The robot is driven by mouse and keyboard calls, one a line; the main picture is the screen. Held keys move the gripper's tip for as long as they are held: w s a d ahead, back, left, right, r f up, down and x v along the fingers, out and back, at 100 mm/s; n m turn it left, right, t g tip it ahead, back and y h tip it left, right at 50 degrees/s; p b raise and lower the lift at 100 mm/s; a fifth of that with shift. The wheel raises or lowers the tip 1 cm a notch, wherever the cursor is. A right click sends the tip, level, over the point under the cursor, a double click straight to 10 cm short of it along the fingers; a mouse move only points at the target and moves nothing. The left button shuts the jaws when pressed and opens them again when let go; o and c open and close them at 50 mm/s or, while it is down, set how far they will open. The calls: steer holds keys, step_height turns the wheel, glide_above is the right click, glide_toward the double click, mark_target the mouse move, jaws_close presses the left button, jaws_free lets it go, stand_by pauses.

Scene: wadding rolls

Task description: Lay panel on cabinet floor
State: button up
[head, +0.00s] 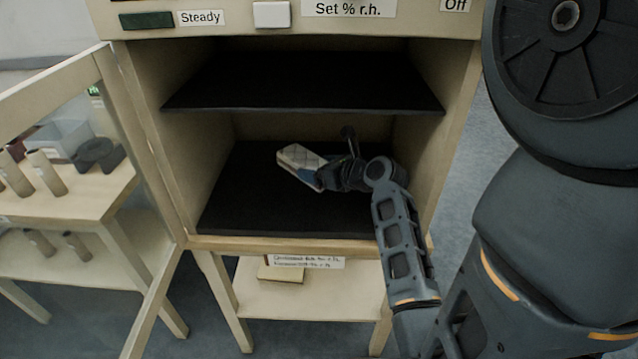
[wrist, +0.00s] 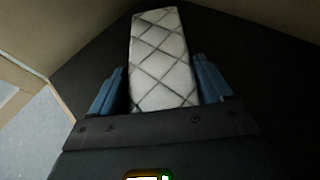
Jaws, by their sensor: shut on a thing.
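The panel (head: 297,158) is a pale quilted slab with a diamond stitch pattern. It also fills the middle of the wrist view (wrist: 160,55). My gripper (head: 318,176) is inside the lower compartment of the cabinet (head: 180,180), and its blue fingers (wrist: 160,88) are shut on the panel's near end, one on each side. The panel points away from the gripper, over the black cabinet floor (head: 260,208). I cannot tell whether its underside touches the floor.
A black shelf (head: 300,80) spans the cabinet above my gripper. The glazed door (head: 130,150) stands open at left. Cardboard rolls (head: 45,172) and dark round items stand on a table beyond the glass. A small block (head: 280,272) lies on the stand's lower shelf.

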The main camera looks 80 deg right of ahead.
step_height(320, 180, down, 5)
steer(key=shift+r, duration=0.1)
steer(key=shift+d+f, duration=0.15)
steer(key=shift+f, duration=0.15)
steer(key=o, duration=0.9)
steer(key=v, duration=1.2)
